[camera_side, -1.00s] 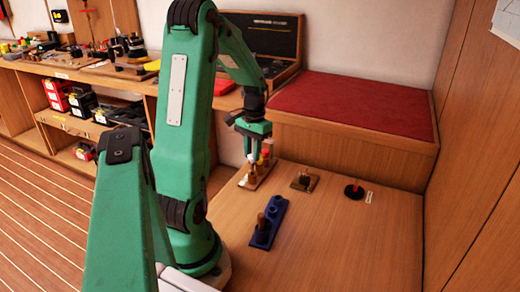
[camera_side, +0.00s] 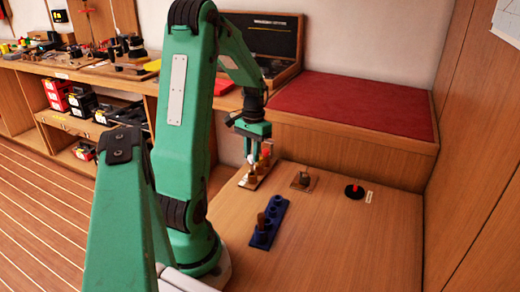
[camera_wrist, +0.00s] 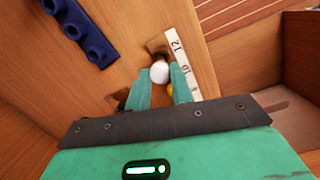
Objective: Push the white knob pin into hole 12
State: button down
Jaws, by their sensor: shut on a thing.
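The white knob pin (camera_wrist: 160,72) shows its round white top between the tips of my gripper (camera_wrist: 161,78) in the wrist view. My gripper is shut on it. In the side view the white knob (camera_side: 251,159) is between the fingertips of my gripper (camera_side: 253,156), over the pin board (camera_side: 256,180) on the table. The knob is close to the end marked 12. Its shank and hole 12 are hidden, so I cannot tell whether the pin is in the hole.
A blue block (camera_side: 270,222) with a brown peg stands nearer the camera. A small wooden block (camera_side: 303,181) and a black disc with a red top (camera_side: 354,191) stand to the right. The front right tabletop is clear.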

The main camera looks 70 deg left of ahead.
jog(key=shift+f, duration=1.95)
dwell(0.6)
jog(key=c, duration=0.8)
grip_release()
jog(key=shift+c, duration=0.2)
jog(key=shift+r, duration=0.15)
jog(key=shift+r, duration=2.4)
